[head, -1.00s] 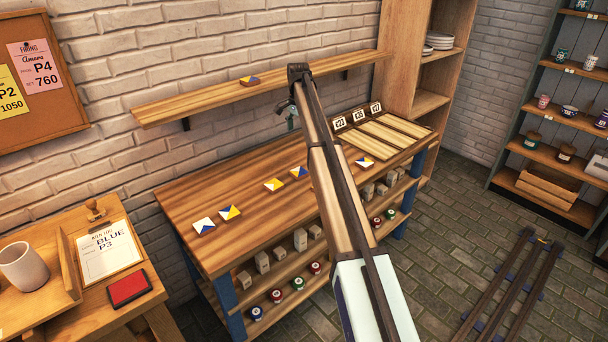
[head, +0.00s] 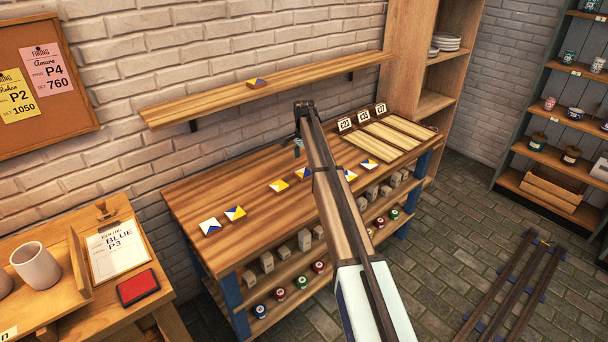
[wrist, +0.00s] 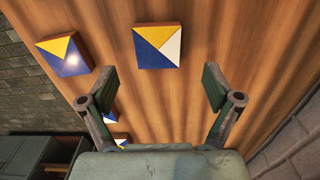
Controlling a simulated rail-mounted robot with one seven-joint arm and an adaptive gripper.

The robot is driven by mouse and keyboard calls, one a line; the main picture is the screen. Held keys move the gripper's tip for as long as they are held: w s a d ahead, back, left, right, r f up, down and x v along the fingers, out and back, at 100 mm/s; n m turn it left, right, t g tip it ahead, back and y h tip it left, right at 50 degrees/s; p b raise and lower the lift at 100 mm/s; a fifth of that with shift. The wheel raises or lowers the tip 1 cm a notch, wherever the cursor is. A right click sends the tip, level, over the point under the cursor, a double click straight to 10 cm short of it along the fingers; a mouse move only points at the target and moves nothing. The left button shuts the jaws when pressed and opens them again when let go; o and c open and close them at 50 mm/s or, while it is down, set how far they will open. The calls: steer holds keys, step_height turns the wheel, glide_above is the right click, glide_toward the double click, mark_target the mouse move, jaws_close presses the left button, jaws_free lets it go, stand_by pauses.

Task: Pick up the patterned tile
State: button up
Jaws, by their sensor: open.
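Several square patterned tiles in yellow, blue and white lie on the wooden workbench (head: 250,240); which one is meant I cannot tell. In the wrist view, one yellow, blue and white tile (wrist: 157,46) lies ahead of my open gripper (wrist: 157,88), roughly in line with the gap between the fingers. A yellow and blue tile (wrist: 64,54) lies to its left, and parts of others show beside the left finger.
A wall shelf (head: 330,80) with one tile (head: 256,83) runs behind and above the bench. Numbered cards (head: 362,117) and pale wooden panels (head: 390,135) occupy the bench's right end. Blocks and paint pots stand on the lower shelves. The bench's left front is bare.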

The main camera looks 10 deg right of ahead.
mark_target(304, 173)
steer(key=shift+s+f+p, duration=0.2)
steer(key=shift+f+p, duration=0.8)
steer(key=shift+f, duration=1.65)
steer(key=c, duration=1.3)
